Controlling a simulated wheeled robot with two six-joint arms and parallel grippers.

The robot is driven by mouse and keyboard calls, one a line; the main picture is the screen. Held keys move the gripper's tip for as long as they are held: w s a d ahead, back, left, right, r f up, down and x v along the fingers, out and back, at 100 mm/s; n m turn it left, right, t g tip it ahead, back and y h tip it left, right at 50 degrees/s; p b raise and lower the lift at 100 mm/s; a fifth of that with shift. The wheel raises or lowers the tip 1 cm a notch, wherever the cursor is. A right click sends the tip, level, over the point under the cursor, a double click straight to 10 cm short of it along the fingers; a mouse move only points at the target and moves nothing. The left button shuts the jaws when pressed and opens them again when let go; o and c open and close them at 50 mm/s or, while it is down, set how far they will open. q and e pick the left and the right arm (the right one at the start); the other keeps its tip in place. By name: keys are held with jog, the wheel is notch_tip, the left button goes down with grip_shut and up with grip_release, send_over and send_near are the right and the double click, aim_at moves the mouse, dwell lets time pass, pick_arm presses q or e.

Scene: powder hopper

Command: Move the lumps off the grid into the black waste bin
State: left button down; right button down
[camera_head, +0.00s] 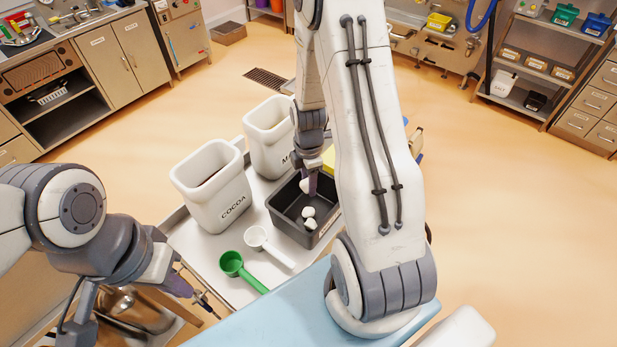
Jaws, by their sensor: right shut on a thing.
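The black waste bin (283,222) stands on the pale cart top, right of the COCOA container. Two white lumps (309,217) lie inside it. My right gripper (307,186) points down into the bin's far part, partly hidden by my own arm. It is shut on a whitish lump (304,186), of which only a small part shows. I cannot tell whether that lump touches the bin. My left gripper (207,303) is at the lower left, beside the cart's near left edge; its fingers are too small to read. I cannot make out the grid.
The white COCOA container (213,187) and a second white container (268,135) stand behind and left of the bin. A white scoop (268,245) and a green scoop (240,268) lie in front. A yellow object (328,157) is partly hidden behind my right arm.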

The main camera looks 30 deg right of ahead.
notch_tip(320, 180, down, 6)
jog(key=b, duration=0.4)
jog(key=shift+b, duration=0.4)
jog(key=shift+c, duration=1.4)
grip_release()
jog(key=shift+r, duration=0.15)
notch_tip(320, 180, up, 10)
jog(key=shift+r+b, duration=0.15)
jog(key=shift+b, duration=0.8)
